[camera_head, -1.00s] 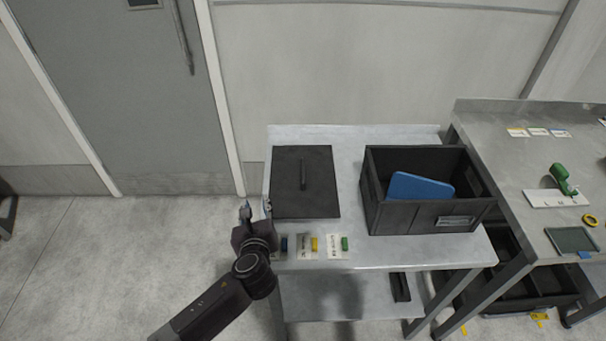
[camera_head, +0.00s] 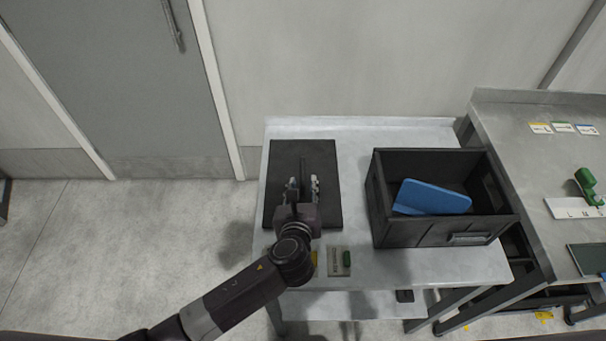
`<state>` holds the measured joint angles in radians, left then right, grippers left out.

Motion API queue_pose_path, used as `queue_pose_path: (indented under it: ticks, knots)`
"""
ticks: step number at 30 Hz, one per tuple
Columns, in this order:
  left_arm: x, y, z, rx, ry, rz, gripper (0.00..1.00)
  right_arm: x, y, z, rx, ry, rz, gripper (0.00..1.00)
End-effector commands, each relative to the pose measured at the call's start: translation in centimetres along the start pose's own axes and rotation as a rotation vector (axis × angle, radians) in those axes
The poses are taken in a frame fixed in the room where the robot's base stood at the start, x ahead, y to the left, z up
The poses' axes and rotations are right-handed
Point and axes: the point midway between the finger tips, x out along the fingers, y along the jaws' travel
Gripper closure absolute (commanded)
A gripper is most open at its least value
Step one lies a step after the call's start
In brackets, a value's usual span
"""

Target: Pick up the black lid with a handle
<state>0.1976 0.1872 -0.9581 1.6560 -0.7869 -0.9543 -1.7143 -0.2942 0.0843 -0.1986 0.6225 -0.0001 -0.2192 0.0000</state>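The black lid (camera_head: 325,204) lies flat on the left part of the metal table (camera_head: 385,132). Its raised bar handle (camera_head: 303,166) runs front to back along the middle. My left gripper (camera_head: 302,187) is over the near half of the lid, fingers pointing away toward the back. The two fingers are spread apart, with the handle's line between them. My gripper hides the near part of the handle, and I cannot tell whether the fingers touch it. My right gripper is not in view.
A black crate (camera_head: 400,232) with a blue object (camera_head: 432,197) inside stands right of the lid. A second metal table (camera_head: 515,150) adjoins on the right. A grey door (camera_head: 120,80) is behind left.

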Motion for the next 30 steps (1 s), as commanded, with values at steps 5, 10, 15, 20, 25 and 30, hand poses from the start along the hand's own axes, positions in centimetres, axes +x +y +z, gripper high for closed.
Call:
queue_pose_path:
  ticks: [5,10,15,20,25,30]
  knots:
    - [1.5,0.1,0.3,0.000,-0.001,0.001,0.70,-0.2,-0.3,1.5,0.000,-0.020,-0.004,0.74]
    - [3.5,0.3,0.8,-0.001,-0.001,0.003,0.70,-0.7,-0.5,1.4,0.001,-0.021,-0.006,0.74]
    - [5.5,0.4,0.8,-0.001,0.000,0.002,0.70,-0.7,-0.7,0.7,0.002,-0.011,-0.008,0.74]
    - [6.3,0.4,0.7,-0.002,0.000,0.002,0.70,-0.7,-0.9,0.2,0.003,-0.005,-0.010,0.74]
    - [6.4,0.4,0.7,-0.002,0.000,0.001,0.70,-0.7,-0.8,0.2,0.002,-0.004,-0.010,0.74]
    - [6.4,0.4,0.7,-0.001,0.001,0.001,0.81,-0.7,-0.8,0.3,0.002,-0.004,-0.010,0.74]
